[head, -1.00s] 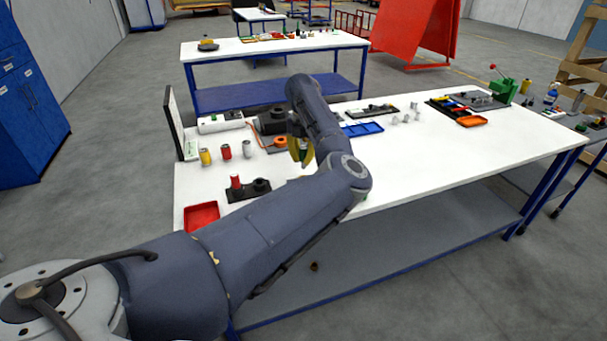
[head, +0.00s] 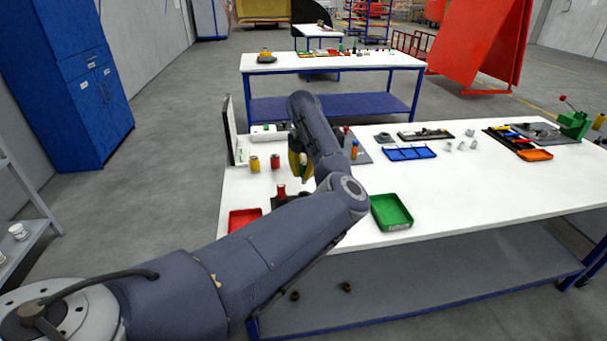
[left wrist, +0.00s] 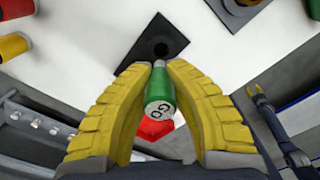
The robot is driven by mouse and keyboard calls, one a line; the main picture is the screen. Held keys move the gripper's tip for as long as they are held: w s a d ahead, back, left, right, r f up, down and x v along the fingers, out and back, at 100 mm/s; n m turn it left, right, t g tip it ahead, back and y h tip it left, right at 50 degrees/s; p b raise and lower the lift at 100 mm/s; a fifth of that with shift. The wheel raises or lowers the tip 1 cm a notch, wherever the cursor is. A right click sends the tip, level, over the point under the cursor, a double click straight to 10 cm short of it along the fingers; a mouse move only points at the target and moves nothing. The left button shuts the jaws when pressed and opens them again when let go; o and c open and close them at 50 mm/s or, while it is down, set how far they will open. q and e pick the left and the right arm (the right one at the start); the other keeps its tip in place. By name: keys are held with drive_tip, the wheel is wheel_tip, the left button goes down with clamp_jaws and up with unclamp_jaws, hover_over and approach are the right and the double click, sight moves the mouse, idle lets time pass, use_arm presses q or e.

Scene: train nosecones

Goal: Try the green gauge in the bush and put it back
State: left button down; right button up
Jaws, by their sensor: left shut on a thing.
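My left gripper (left wrist: 158,72), with yellow ribbed fingers, is shut on the green gauge (left wrist: 158,103), a green cylinder marked "GO" with a silver end. In the head view this gripper (head: 301,168) is above the table, behind my forearm. A black stand with a round hole (left wrist: 174,42) lies beyond the gauge's silver end; contact cannot be told. In the head view a red gauge (head: 281,190) stands upright beside my forearm, which hides most of the stand. I cannot make out the bush. My right gripper (left wrist: 256,96) seems to show small in the left wrist view.
A yellow can (head: 254,164) and a red can (head: 275,163) stand left of the gripper. A red tray (head: 244,219), a green tray (head: 391,212) and a blue divided tray (head: 409,153) are on the white table. The table's right middle is clear.

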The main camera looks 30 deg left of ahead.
sight(304, 163)
use_arm(q)
drive_tip(key=shift+d+f, duration=0.1)
drive_tip(key=shift+f, duration=3.55)
drive_tip(key=shift+f, duration=0.1)
drive_tip(key=c, duration=1.3)
unclamp_jaws()
drive_tip(key=shift+c, duration=0.2)
wheel_tip(304, 163, up, 12)
